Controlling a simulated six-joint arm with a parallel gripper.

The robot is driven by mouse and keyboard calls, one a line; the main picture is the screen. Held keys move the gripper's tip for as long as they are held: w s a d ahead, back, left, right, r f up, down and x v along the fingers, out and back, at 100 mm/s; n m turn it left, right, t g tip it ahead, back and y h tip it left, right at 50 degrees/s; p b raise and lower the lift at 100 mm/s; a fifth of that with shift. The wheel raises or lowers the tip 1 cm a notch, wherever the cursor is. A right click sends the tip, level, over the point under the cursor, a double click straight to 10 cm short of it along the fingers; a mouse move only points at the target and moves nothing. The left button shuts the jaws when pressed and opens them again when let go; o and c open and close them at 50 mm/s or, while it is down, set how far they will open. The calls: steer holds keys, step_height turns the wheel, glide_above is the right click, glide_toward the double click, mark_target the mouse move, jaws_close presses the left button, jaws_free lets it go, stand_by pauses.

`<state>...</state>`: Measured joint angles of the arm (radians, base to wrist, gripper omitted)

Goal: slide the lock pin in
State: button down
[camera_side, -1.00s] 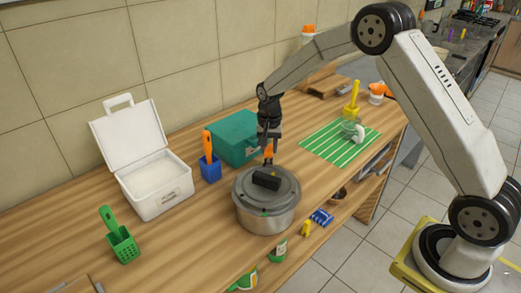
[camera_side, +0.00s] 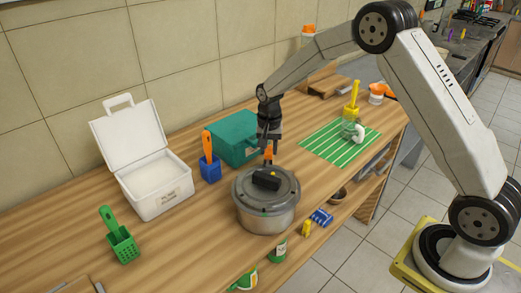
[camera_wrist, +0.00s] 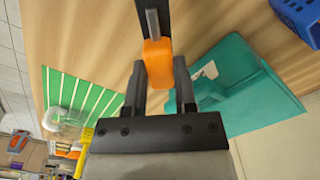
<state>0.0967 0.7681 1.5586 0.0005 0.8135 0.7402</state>
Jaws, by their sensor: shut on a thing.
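My gripper (camera_wrist: 160,88) is shut on an orange block (camera_wrist: 158,62), which appears to be the grip of the lock pin. A thin grey rod (camera_wrist: 153,22) extends from the block towards the top of the wrist view, against a dark part. In the side view, my gripper (camera_side: 268,150) points down just behind a steel pot (camera_side: 265,217), with the orange piece (camera_side: 268,154) between its fingers. A black block (camera_side: 266,181) sits on the pot's grey lid. Where the pin's tip lies relative to any hole cannot be told.
A teal box (camera_side: 232,137) is close behind my gripper. A blue holder (camera_side: 210,172) with an orange-handled tool and an open white box (camera_side: 157,190) stand left. A green striped mat (camera_side: 325,148) lies right.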

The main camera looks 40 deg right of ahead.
mark_target(269, 153)
steer(key=shift+s+a, duration=0.55)
steer(key=shift+a, duration=0.05)
steer(key=shift+c, duration=2)
jaws_free()
steer(key=shift+r, duration=0.15)
steer(key=shift+r, duration=3.75)
steer(key=shift+s, duration=0.1)
